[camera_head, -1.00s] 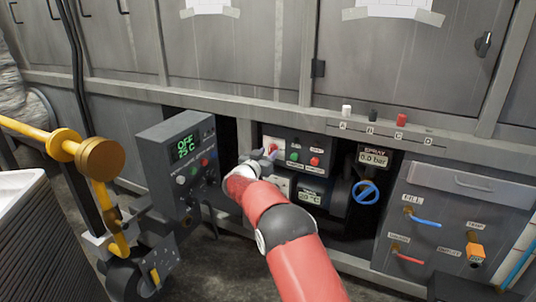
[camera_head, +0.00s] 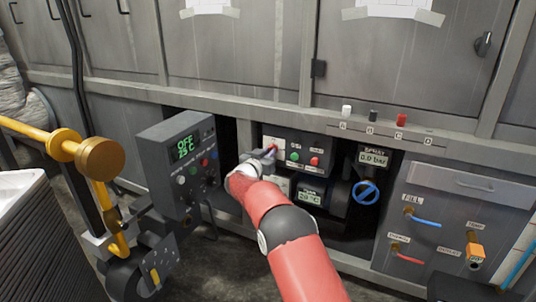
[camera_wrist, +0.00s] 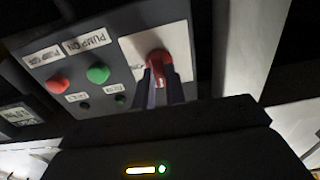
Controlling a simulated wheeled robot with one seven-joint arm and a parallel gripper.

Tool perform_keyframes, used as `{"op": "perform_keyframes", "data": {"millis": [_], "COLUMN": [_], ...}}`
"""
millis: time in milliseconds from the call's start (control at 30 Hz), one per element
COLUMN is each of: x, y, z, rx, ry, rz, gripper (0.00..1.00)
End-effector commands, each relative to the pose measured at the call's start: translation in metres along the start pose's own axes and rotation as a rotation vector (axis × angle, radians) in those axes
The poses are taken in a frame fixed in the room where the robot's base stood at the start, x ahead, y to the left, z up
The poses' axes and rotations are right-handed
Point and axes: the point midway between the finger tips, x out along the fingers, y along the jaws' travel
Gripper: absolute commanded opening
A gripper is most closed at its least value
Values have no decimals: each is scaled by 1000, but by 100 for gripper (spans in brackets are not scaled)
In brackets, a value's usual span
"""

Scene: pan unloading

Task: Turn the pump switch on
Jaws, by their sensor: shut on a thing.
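A red rotary switch (camera_wrist: 159,57) sits on a white plate (camera_wrist: 184,40) at the end of the dark pump panel. My gripper (camera_wrist: 159,74) is shut on this red switch, with one finger on each side of it. In the head view my gripper (camera_head: 269,153) reaches the panel's left end and mostly hides the switch. Beside the plate are a green button (camera_wrist: 98,73) and a red button (camera_wrist: 58,85), under labels that seem to read PUMP ON and another pump word. My gripper is apart from both buttons.
A grey control box (camera_head: 165,145) with a green display stands close left of my arm. A blue valve wheel (camera_head: 366,192) and a spray gauge (camera_head: 373,157) are to the right. A yellow pipe (camera_head: 110,205) stands at the far left.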

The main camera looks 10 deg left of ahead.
Motion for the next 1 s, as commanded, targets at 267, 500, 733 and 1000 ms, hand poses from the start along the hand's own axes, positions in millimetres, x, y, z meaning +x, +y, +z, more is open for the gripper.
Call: {"op": "perform_keyframes", "data": {"millis": [267, 500, 733, 1000], "x": [0, 0, 0, 0], "y": [1, 2, 2, 3], "z": [2, 3, 3, 5], "rx": [136, 347, 568, 824], "ry": [-1, -1, -1, 0], "rz": [0, 0, 0, 1], "gripper": [0, 0, 0, 0]}}
